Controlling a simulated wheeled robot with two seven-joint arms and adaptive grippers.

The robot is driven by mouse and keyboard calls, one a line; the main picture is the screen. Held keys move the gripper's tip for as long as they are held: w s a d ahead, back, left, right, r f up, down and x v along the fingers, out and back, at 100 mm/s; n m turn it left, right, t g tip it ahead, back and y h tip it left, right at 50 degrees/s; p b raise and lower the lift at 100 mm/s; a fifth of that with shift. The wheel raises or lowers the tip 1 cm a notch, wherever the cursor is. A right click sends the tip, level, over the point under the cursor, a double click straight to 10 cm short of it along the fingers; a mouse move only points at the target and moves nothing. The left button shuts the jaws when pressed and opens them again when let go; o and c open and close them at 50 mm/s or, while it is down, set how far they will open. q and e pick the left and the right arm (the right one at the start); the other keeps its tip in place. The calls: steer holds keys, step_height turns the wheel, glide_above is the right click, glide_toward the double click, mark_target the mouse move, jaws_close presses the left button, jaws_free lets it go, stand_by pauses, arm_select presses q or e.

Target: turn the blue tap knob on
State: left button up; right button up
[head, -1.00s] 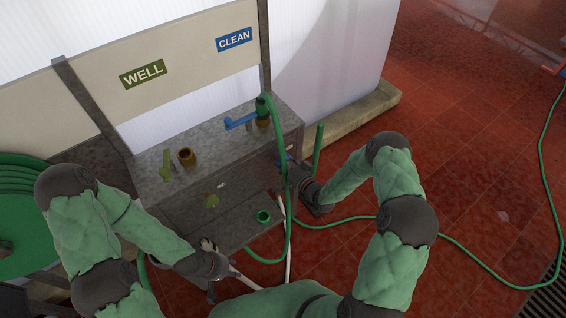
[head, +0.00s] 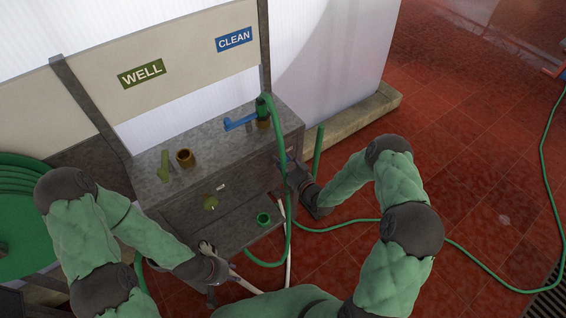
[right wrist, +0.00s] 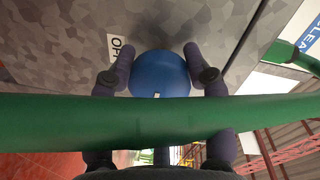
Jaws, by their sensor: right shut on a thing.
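The blue tap knob (right wrist: 158,74) is round and sits on the grey metal front, between the two fingers of my right gripper (right wrist: 160,76). A small white label with partly hidden lettering is beside it. In the head view the right gripper (head: 290,166) is at the right end of the cabinet front, shut on the knob, which is mostly hidden there. A green hose (right wrist: 150,122) crosses in front of the fingers in the wrist view. My left gripper (head: 208,270) is low in front of the cabinet, away from the knob; its finger opening is unclear.
The grey cabinet (head: 235,152) carries a blue lever (head: 240,122), an olive lever (head: 164,166) and a brass outlet (head: 185,158). The hose (head: 289,215) hangs close by my right gripper. Red floor (head: 470,170) is open at right.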

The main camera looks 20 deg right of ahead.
steer(key=shift+s+a+f, duration=0.35)
steer(key=shift+a, duration=0.05)
steer(key=o, duration=1.2)
steer(key=shift+w, duration=0.1)
steer(key=shift+w+r, duration=0.1)
steer(key=shift+d, duration=0.1)
steer(key=shift+s+d+r, duration=0.1)
steer(key=shift+s+d, duration=0.15)
steer(key=shift+s, duration=0.1)
steer(key=v, duration=1.1)
steer(key=shift+s+a, duration=0.1)
steer(key=shift+c, duration=0.2)
